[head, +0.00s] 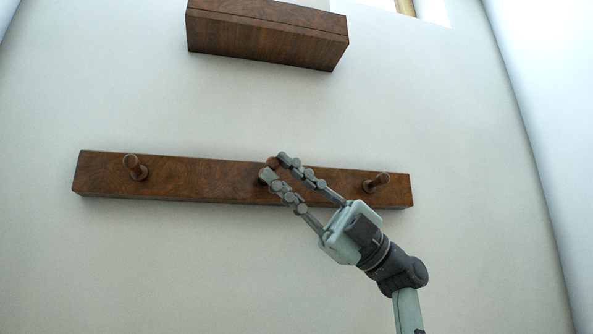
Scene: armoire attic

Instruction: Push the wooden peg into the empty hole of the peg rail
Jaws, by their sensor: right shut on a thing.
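The wooden peg rail (215,180) runs across the pale wall in the head view. One fixed peg (134,166) sticks out near its left end and another (376,182) near its right end. My right gripper (273,165) comes in from the lower right and is at the middle of the rail. It is shut on the wooden peg (272,162), of which only a small brown end shows between the fingertips. The fingers hide the empty hole and most of the peg. I cannot tell how far the peg is in the rail. My left gripper is not in view.
A dark wooden box (265,35) is on the wall above the rail. The wall between box and rail is bare, and so is the wall below the rail. Another wall (545,130) closes off the right side.

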